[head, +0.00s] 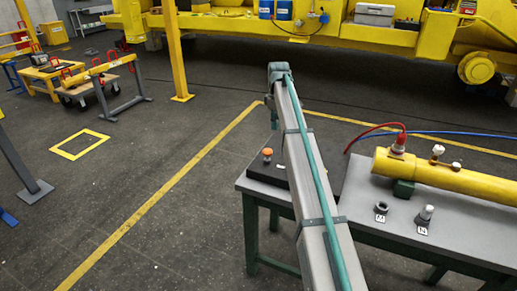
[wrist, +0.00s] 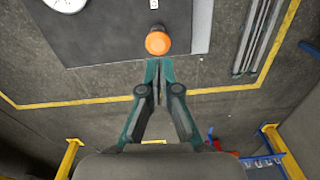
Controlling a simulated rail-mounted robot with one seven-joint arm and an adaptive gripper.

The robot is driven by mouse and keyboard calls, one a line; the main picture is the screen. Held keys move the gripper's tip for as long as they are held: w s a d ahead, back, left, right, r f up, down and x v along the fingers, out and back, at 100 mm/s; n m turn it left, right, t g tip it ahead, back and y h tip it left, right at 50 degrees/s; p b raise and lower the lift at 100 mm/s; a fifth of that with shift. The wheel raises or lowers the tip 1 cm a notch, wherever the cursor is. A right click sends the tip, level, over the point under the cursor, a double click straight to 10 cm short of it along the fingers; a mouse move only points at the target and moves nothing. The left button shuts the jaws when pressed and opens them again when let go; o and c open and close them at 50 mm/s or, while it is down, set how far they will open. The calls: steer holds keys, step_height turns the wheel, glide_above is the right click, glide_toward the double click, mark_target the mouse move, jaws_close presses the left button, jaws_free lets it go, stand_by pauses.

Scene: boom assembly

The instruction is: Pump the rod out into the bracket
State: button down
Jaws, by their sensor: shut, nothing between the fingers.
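An orange knob (head: 267,152) sits on a dark box (head: 262,172) on the bench's left end. In the wrist view the orange knob (wrist: 158,41) is just beyond the tips of my gripper (wrist: 154,66). My gripper is shut and empty; I cannot tell whether it touches the knob. It cannot be made out in the head view. A yellow cylinder (head: 455,180) lies on the right of the bench, with a red-capped fitting near its left end. I cannot make out a rod sticking out of it, nor identify the bracket.
Red and blue hoses run behind the cylinder. A yellow machine (head: 370,35) stands at the back.

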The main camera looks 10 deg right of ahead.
mark_target(268, 150)
steer(key=shift+w+a+r+n, duration=0.25)
steer(key=shift+w+a+r, duration=0.25)
steer(key=shift+r, duration=0.15)
steer(key=shift+w+a+r+n, duration=0.25)
steer(key=shift+w+a+r, duration=0.15)
steer(key=shift+a+r, duration=0.15)
step_height(268, 150, down, 14)
steer(key=p, duration=0.4)
steer(key=shift+r, duration=0.2)
steer(key=shift+f, duration=0.2)
